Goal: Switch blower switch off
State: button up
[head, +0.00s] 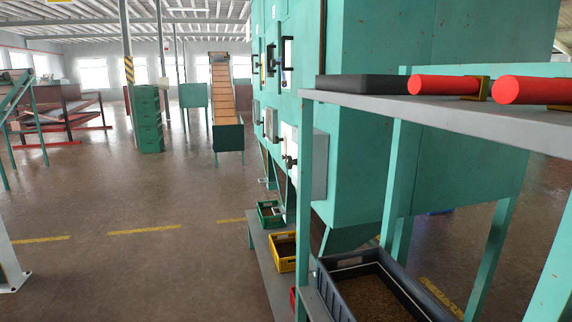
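A tall green machine (375,150) fills the centre and right. Its front face, seen at a steep angle, carries several windows and small fittings. A pale grey box (318,165) with a dark knob-like part (289,161) sticks out low on that face. I cannot tell which fitting, if any, is the blower switch, nor its position. My gripper is not in view.
A grey shelf (440,115) on green legs juts out close at right, bearing a black tray (362,84) and red cylinders (444,84). Below stand a dark crate of grain (325,270), a yellow crate (283,262) and a green crate (262,218). The floor (130,200) at left is open.

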aim_at(290, 163)
jog(key=i+u, duration=0.3)
jog(key=i, duration=0.55)
jog(key=j, duration=0.1)
